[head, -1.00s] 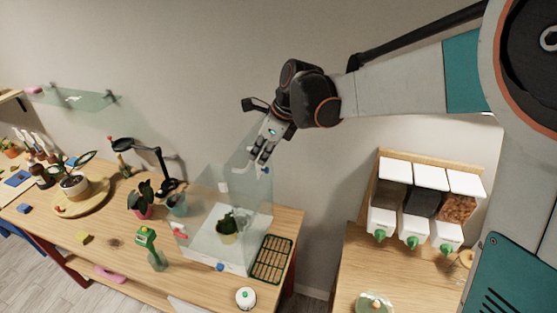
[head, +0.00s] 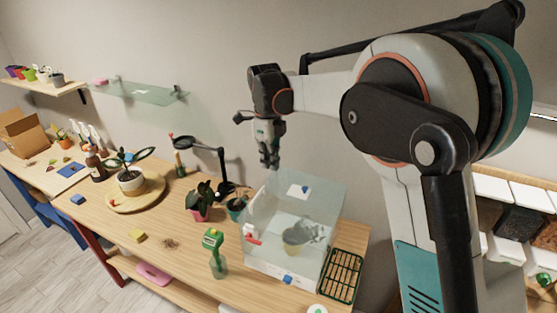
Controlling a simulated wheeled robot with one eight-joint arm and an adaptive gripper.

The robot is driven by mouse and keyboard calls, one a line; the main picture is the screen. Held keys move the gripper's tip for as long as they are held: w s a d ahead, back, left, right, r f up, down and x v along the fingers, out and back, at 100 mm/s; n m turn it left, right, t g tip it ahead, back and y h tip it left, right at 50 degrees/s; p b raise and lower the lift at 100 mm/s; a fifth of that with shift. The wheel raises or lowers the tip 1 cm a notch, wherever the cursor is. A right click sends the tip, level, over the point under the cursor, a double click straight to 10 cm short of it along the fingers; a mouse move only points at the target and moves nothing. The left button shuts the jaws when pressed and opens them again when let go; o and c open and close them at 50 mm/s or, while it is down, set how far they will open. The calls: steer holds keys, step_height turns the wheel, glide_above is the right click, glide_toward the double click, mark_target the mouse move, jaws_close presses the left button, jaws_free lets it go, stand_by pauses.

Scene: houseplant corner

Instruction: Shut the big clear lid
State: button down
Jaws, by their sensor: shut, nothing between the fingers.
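The big clear lid (head: 318,184) belongs to the clear box (head: 262,250) on the wooden bench. A potted plant (head: 295,243) shows blurred through the clear walls. My gripper (head: 269,164) points down, shut and empty, above the box's back left corner in the picture, apparently clear of the lid.
A green rack (head: 342,276) lies right of the box. A green spray bottle (head: 215,255), a dark-leaved plant (head: 199,200) and a black lamp (head: 222,170) stand to its left. A glass shelf (head: 140,92) is on the wall. Dispensers (head: 520,225) are at the right, partly behind my arm.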

steer(key=a+f+b, duration=0.1)
steer(key=a+f, duration=0.1)
steer(key=f, duration=0.1)
steer(key=w+a+f+b, duration=0.1)
steer(key=f+b, duration=0.1)
steer(key=f, duration=0.2)
steer(key=w+a+f+b, duration=0.1)
steer(key=a+f, duration=0.1)
steer(key=f, duration=0.1)
steer(key=shift+w+a+f+b, duration=0.2)
steer(key=shift+a+f+b, duration=0.05)
steer(key=shift+a+b, duration=0.15)
steer(key=shift+w+a+f+b, duration=0.1)
steer(key=shift+f+b, duration=0.1)
steer(key=shift+f, duration=0.2)
steer(key=shift+a+f+b, duration=0.1)
steer(key=shift+f+b, duration=0.05)
steer(key=shift+f, duration=0.25)
steer(key=shift+r, duration=0.1)
